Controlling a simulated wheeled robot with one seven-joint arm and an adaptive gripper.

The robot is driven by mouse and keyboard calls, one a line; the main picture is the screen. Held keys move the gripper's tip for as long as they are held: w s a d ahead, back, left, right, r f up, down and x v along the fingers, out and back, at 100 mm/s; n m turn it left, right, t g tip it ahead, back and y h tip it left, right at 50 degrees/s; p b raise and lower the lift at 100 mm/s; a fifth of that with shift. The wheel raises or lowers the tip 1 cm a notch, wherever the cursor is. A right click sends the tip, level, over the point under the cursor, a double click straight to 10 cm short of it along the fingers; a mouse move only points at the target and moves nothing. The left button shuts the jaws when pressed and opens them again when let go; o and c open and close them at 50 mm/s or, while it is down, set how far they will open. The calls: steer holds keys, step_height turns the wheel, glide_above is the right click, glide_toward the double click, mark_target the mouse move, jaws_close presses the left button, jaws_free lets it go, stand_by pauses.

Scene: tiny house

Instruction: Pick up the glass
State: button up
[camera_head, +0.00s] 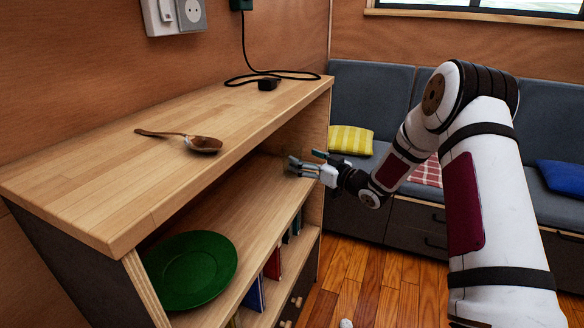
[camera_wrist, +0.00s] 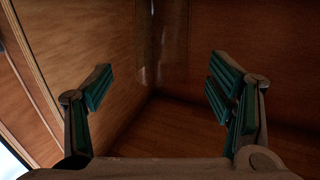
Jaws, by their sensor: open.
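A clear glass (camera_wrist: 162,45) shows faintly in the wrist view, upright near the inner corner of the shelf compartment. Only its edges and small highlights stand out against the wood. It lies ahead of my gripper (camera_wrist: 160,88), between the lines of the two fingers. The fingers with green pads are wide apart, with nothing held between them. In the head view my gripper (camera_head: 295,167) reaches into the far end of the upper shelf compartment, below the top board. I cannot make out the glass clearly there.
The wooden shelf unit's top (camera_head: 110,190) overhangs the compartment. A green plate (camera_head: 192,270) sits at the near end of the compartment. Books (camera_head: 272,264) stand below. A grey sofa (camera_head: 370,100) is behind.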

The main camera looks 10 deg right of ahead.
mark_target(299, 157)
steer(key=shift+b+x, duration=1.15)
steer(key=shift+x, duration=1.9)
steer(key=shift+f, duration=0.15)
steer(key=shift+s, duration=0.1)
steer(key=c, duration=1.4)
